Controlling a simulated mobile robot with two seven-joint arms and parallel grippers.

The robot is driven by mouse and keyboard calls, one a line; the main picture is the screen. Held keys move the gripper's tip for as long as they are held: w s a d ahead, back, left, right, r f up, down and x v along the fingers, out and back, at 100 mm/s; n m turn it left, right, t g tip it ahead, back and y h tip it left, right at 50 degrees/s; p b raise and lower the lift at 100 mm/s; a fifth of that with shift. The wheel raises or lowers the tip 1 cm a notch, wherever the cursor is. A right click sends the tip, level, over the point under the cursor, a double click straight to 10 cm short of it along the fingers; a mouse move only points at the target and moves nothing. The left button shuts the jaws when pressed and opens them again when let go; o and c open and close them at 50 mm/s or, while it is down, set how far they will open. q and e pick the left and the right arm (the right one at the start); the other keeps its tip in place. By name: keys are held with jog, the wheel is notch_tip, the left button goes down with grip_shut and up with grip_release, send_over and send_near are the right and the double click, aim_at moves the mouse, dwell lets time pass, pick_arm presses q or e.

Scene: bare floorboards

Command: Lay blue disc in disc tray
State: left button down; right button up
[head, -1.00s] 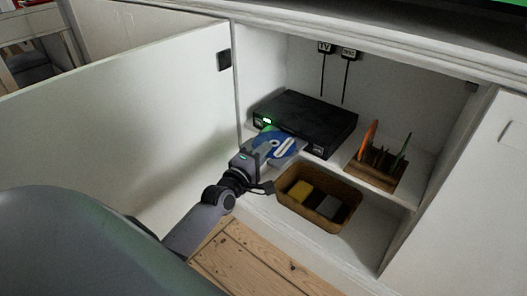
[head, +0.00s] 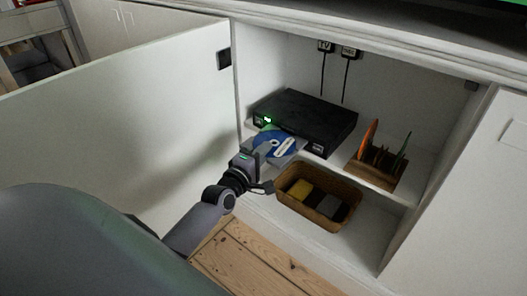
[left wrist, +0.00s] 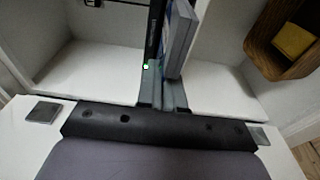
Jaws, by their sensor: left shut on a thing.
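The blue disc (head: 268,136), with a pale label, is at the front of the black player (head: 312,117). It lies over the grey disc tray (head: 292,157), which sticks out of the player. My left gripper (head: 262,151) reaches in from the lower left and is shut on the disc's near edge. In the left wrist view the gripper (left wrist: 162,92) points at the player's front, with the disc (left wrist: 166,28) seen nearly edge-on close beside the tray (left wrist: 182,42). I cannot tell whether disc and tray touch. My right gripper is not in view.
The player stands on a white cabinet shelf with a green light lit. A wooden rack (head: 376,174) with orange and green discs is to its right. A wicker basket (head: 312,217) sits below. The open cabinet door (head: 120,120) stands close left of my arm.

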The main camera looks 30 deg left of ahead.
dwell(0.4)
pick_arm(q)
jog(key=c, duration=0.6)
grip_release()
jog(key=shift+o, duration=0.2)
jog(key=shift+f, duration=0.4)
jog(key=shift+s, duration=0.1)
jog(key=shift+s, duration=0.3)
jog(key=s+p, duration=0.3)
jog(key=s, duration=0.4)
jog(key=shift+a, duration=0.3)
jog(key=shift+s, duration=0.1)
